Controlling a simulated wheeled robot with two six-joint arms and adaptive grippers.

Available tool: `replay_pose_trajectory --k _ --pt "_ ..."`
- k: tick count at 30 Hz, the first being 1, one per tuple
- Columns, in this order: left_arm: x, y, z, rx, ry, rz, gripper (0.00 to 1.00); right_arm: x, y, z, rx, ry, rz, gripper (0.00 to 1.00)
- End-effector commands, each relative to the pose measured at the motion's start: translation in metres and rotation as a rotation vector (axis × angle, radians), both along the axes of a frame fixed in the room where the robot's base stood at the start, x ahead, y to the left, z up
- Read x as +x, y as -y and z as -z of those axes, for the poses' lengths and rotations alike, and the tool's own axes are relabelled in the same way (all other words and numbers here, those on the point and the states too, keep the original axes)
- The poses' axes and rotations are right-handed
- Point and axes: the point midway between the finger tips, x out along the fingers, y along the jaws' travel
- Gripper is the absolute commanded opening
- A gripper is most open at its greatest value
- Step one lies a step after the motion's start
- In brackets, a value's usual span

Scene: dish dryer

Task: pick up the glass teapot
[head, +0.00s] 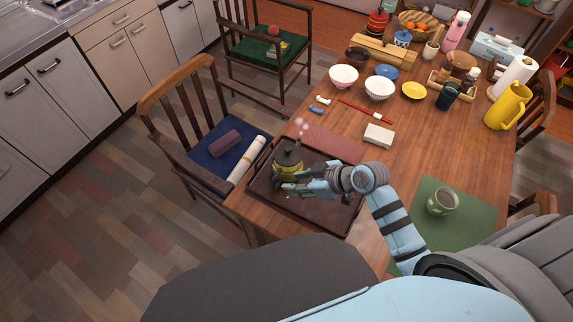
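The glass teapot (289,158) stands upright on the dark brown tray (322,212) at the table's near left corner. It has a dark lid and a yellowish body. My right gripper (282,182) is low over the tray, at the near side of the teapot, with its fingers pointing left. The fingers overlap the teapot's lower part in the head view. Whether they touch it, or how far they are closed, I cannot tell. My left gripper is not in view.
A green mug (442,202) stands on a green mat (462,225) to the right. A reddish mat (330,143) and a white box (379,135) lie behind the tray. Bowls and a yellow pitcher (508,106) are farther back. A wooden chair (172,122) stands left of the table.

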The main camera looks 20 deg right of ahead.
Motion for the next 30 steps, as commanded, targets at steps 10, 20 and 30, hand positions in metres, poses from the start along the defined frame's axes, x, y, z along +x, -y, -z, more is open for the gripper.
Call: replay_pose_trajectory --k 10,20,30 --pt "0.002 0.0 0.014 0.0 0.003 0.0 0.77 0.034 -0.034 0.044 0.003 0.0 0.0 0.33" --pt "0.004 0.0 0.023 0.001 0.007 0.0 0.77 0.054 -0.055 0.068 -0.001 0.0 -0.001 0.33" --pt "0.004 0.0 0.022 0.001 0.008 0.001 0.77 0.054 -0.055 0.067 -0.001 0.0 -0.001 0.0"
